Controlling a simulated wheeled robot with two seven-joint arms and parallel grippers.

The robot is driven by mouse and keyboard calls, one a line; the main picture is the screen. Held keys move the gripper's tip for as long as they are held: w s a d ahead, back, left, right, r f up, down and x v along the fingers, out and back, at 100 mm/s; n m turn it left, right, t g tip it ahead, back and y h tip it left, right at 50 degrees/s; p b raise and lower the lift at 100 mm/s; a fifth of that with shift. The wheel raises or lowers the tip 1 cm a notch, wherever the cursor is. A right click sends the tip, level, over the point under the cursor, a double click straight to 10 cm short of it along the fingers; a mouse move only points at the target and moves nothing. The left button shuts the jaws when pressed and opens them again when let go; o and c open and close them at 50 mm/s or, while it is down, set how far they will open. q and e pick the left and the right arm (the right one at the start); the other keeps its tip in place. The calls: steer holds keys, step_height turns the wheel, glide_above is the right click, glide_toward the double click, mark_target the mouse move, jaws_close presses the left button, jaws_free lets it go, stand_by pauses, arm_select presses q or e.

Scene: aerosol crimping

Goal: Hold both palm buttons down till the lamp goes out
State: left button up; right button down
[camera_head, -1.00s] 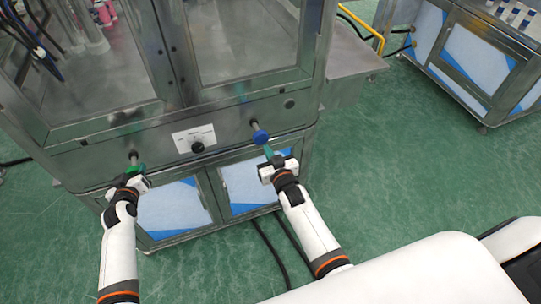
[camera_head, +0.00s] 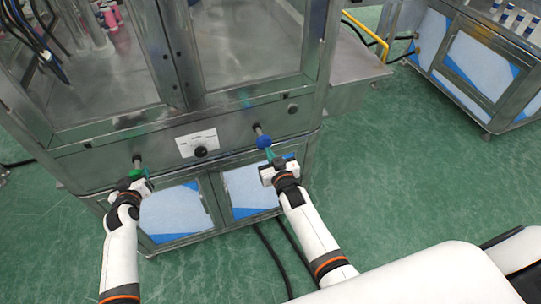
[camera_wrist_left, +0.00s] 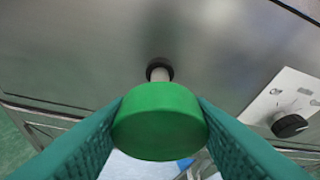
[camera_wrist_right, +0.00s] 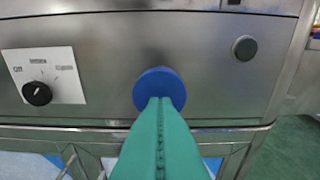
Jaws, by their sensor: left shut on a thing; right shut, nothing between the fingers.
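The green palm button (camera_wrist_left: 160,122) sits on a short stem from the cabinet's front panel. My left gripper (camera_head: 139,175) is shut around it, with a finger on each side in the left wrist view. The blue palm button (camera_wrist_right: 160,90) stands on a similar stem, further right on the panel; it also shows in the head view (camera_head: 264,142). My right gripper (camera_wrist_right: 160,104) is shut and empty, its fingertips in front of the blue button's lower half. I cannot tell whether they touch it. No lit lamp shows.
A white plate with a black rotary knob (camera_head: 200,152) sits between the buttons. A dark grey disc (camera_wrist_right: 245,48) sits at the panel's upper right; I cannot tell what it is. Black cables lie on the green floor. Another steel cabinet (camera_head: 470,75) stands at the right.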

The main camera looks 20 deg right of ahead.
mark_target(265, 143)
steer(key=shift+w, duration=0.9)
arm_select(q)
steer(key=shift+w+r, duration=0.15)
steer(key=shift+w, duration=0.4)
arm_select(e)
steer(key=shift+w+r, duration=0.1)
steer(key=shift+w, duration=0.4)
arm_select(q)
steer(key=shift+r, duration=0.1)
arm_select(e)
steer(key=shift+r, duration=0.1)
arm_select(q)
steer(key=shift+w+r, duration=0.15)
steer(key=shift+r, duration=0.15)
arm_select(e)
steer(key=shift+w+r, duration=0.15)
steer(key=shift+r, duration=0.15)
stand_by(1.4)
stand_by(0.4)
arm_select(q)
steer(key=shift+f, duration=0.1)
arm_select(e)
steer(key=shift+s+f, duration=0.2)
steer(key=shift+s, duration=1.1)
steer(key=shift+s+f, duration=0.2)
steer(key=shift+s, duration=1.05)
